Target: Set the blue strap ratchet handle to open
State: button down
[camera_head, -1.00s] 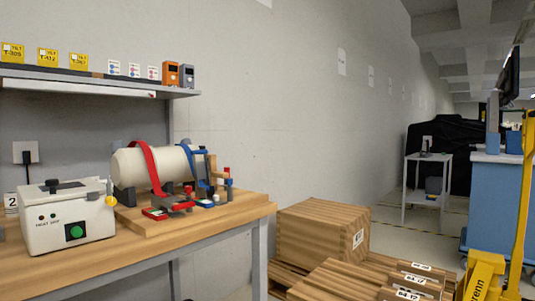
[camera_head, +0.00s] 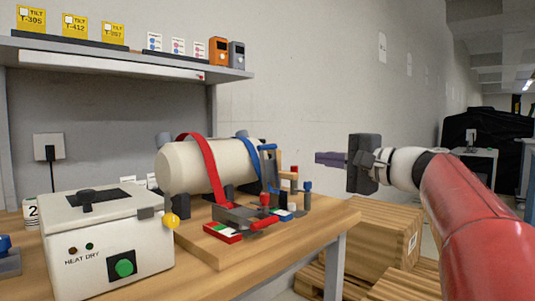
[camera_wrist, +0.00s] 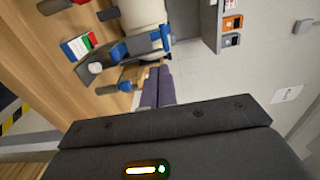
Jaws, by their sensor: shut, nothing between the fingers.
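A cream cylinder (camera_head: 182,165) lies on a wooden board on the bench, with a red strap (camera_head: 208,165) and a blue strap (camera_head: 250,155) over it. The blue strap runs down to a grey ratchet with an upright, blue-topped part (camera_head: 268,168) at the cylinder's right end. Its handle setting cannot be told clearly. In the wrist view a grey ratchet (camera_wrist: 138,44) shows beside blue strap (camera_wrist: 165,38). My gripper (camera_head: 318,157) is shut and empty, to the right of the blue ratchet and apart from it. Its fingers also show in the wrist view (camera_wrist: 156,72).
The red strap's ratchet with a red handle (camera_head: 264,224) stands nearer the front. A white heat dryer box (camera_head: 90,235) with a yellow knob is at left. A shelf (camera_head: 120,60) hangs above. Wooden crates (camera_head: 385,235) stand right of the bench.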

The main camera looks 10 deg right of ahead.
aim_at(269, 148)
jog(key=p+x, duration=0.1)
jog(key=x, duration=0.3)
jog(key=p+x, duration=0.1)
jog(key=x, duration=0.4)
jog(key=p+x, duration=0.1)
jog(key=x, duration=0.4)
jog(key=shift+d+r, duration=0.15)
jog(key=shift+r, duration=0.25)
jog(key=shift+w+a, duration=0.45)
jog(key=shift+w, duration=0.1)
